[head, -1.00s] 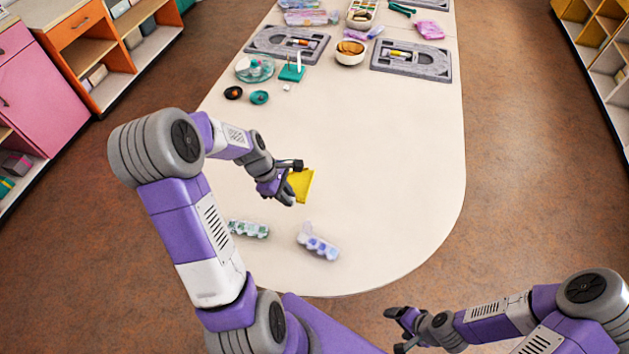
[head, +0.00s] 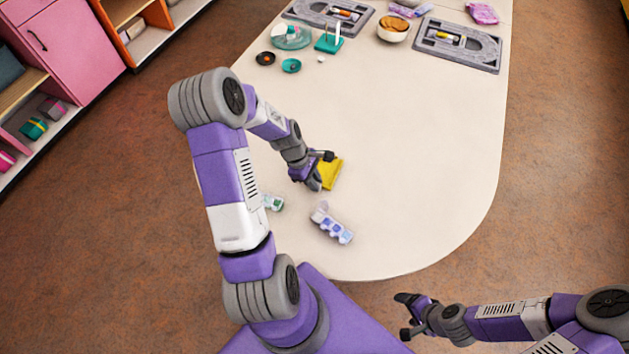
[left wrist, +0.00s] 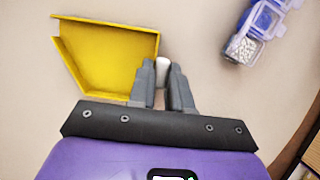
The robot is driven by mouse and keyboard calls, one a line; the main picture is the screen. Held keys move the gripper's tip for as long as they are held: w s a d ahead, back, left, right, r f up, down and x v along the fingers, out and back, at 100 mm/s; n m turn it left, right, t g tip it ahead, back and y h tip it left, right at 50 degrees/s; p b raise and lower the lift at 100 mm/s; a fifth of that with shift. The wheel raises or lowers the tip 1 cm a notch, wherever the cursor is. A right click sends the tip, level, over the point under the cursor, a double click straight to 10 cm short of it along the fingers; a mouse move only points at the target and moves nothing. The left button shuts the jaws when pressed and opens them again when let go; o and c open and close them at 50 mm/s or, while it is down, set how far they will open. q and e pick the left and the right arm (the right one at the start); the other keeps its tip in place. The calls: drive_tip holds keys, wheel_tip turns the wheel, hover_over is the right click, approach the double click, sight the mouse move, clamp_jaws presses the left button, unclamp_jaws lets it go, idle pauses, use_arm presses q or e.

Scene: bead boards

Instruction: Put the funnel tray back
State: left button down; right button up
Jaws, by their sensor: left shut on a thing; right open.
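The yellow funnel tray (head: 333,174) is over the near left part of the cream table. It is a shallow tray with raised walls, seen larger in the left wrist view (left wrist: 105,60). My left gripper (head: 322,170) is shut at the tray's edge, with a small pale piece between its fingers in the left wrist view (left wrist: 163,72). The gripper partly hides the tray in the head view. I cannot tell whether the tray touches the table. My right gripper (head: 405,315) is open and empty, off the table's near edge.
A clear box with blue-violet compartments (head: 332,225) lies near the tray, and a greenish one (head: 273,202) is partly behind my left arm. Grey boards (head: 458,46), a bowl (head: 393,30), a teal stand (head: 328,43) and small dishes (head: 291,66) are at the back. The table's middle and right are clear.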

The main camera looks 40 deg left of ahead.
use_arm(q)
drive_tip(key=shift+r, duration=0.1)
drive_tip(key=c, duration=1.5)
unclamp_jaws()
drive_tip(key=shift+f, duration=0.2)
drive_tip(key=o, duration=0.4)
drive_tip(key=shift+o, duration=0.2)
drive_tip(key=shift+r, duration=0.1)
drive_tip(key=shift+r, duration=0.15)
drive_tip(key=p+v, duration=0.3)
drive_tip(key=v, duration=0.9)
